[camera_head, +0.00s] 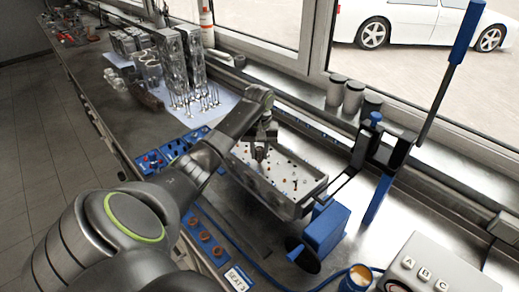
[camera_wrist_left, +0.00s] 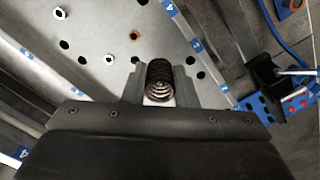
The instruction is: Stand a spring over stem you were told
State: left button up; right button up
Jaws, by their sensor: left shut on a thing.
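My left gripper (camera_head: 259,153) is over the metal cylinder head (camera_head: 285,204), whose light top face has many holes and small stems. In the left wrist view, my left gripper (camera_wrist_left: 160,90) is shut on a dark coil spring (camera_wrist_left: 160,72), held between its two fingers and seen almost end-on. Beyond it, the cylinder head's top face (camera_wrist_left: 100,25) shows several dark holes, several pale round stem ends (camera_wrist_left: 110,60) and a copper-coloured one (camera_wrist_left: 134,35). I cannot tell whether the spring touches the face. My right gripper is not in view.
A blue-handled lever tool (camera_head: 450,70) stands right of the cylinder head, with a blue block (camera_head: 326,228) at its near end. A grey box marked A, B, C (camera_head: 430,268) is at the lower right. Blue trays (camera_head: 207,243) lie on the left. Several jars (camera_head: 352,97) line the sill.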

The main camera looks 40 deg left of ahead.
pick_arm(q)
jog(key=shift+f, duration=0.55)
jog(key=o, duration=1)
jog(key=shift+o, duration=0.2)
jog(key=shift+r, duration=0.15)
